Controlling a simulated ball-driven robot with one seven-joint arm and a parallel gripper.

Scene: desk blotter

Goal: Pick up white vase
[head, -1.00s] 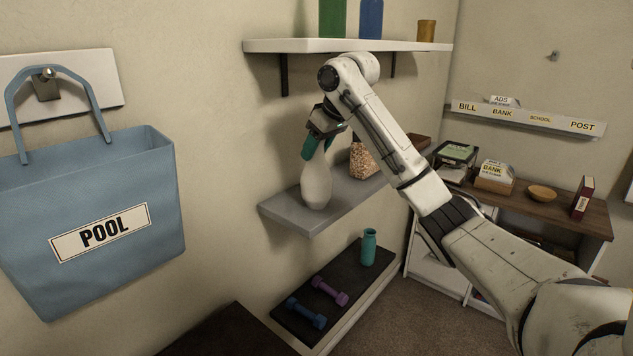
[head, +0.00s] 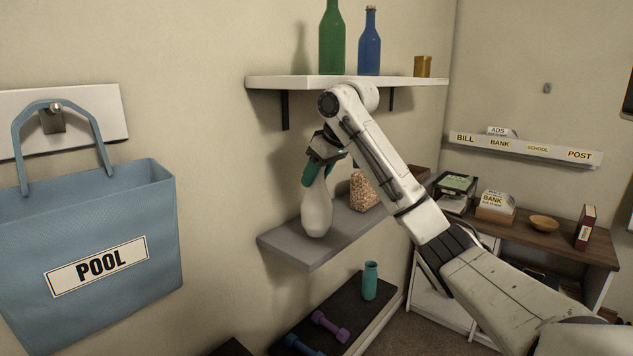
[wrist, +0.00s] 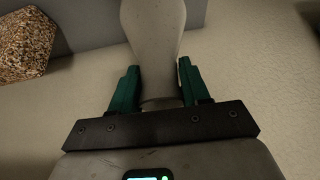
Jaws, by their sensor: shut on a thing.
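The white vase (head: 317,211) is upright over the grey middle shelf (head: 300,252), near its left end. It also shows in the wrist view (wrist: 154,28), with its neck between the green fingers. My gripper (head: 319,172) comes down from above and is shut on the vase's neck. The fingers (wrist: 157,68) touch or nearly touch both sides of the neck. The base is at the shelf surface or very slightly above it; I cannot tell which.
A blue bag (head: 90,225) hangs at left.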

